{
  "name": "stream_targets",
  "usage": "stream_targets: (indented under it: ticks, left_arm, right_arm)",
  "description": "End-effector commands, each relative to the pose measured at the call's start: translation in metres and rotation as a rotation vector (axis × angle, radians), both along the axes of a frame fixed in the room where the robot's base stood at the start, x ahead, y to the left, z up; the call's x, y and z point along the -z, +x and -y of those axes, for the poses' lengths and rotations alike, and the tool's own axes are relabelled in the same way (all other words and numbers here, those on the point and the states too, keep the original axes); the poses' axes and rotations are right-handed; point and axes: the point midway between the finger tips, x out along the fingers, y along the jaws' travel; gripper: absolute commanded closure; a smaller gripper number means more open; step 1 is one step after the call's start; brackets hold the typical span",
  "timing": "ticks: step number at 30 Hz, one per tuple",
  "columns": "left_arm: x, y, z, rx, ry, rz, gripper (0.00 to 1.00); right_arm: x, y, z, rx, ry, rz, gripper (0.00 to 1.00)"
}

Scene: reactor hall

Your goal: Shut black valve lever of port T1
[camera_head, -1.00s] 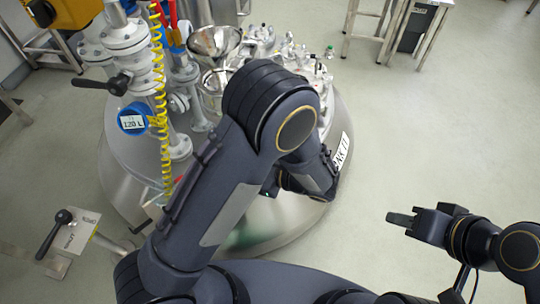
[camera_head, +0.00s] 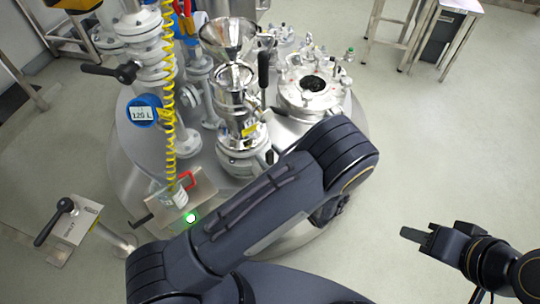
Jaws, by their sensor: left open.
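A glass-and-steel funnel port (camera_head: 240,105) stands on the tank with a yellow tag (camera_head: 250,130); its lettering is too small to read. A black lever (camera_head: 263,68) stands upright beside its funnel. A second black lever (camera_head: 112,70) sticks out left from the flanged pipe at the left. I cannot tell from lettering which one is at T1. My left arm crosses the tank front; my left gripper (camera_head: 329,208) is mostly hidden behind its forearm, below and right of the funnel port, apart from both levers. My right gripper (camera_head: 416,236) is over bare floor, far from the levers; its finger gap is unclear.
The steel tank (camera_head: 130,160) carries a round lid (camera_head: 312,88) with several fittings. A yellow coiled hose (camera_head: 167,100) hangs near a blue gauge (camera_head: 143,111). A black-handled lever stand (camera_head: 68,222) is at lower left.

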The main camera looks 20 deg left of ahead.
Motion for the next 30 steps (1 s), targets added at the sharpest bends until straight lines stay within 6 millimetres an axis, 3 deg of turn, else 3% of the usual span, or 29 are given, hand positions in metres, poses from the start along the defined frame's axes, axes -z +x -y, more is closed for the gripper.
stream_targets:
  ticks: [8,19,30]
  left_arm:
    - [0.0001,0.0016,-0.0025,-0.001,-0.001,-0.001,0.56]
    - [0.0000,0.0015,-0.0023,-0.001,-0.001,-0.001,1.00]
    - [0.0011,0.0006,0.0023,0.000,-0.015,0.018,1.00]
  right_arm:
    - [0.0002,0.0000,0.0000,0.000,0.000,0.000,0.64]
    - [0.0002,0.0000,0.0000,0.000,0.000,0.000,0.64]
    - [0.0036,0.0000,0.0000,0.000,0.000,0.000,0.64]
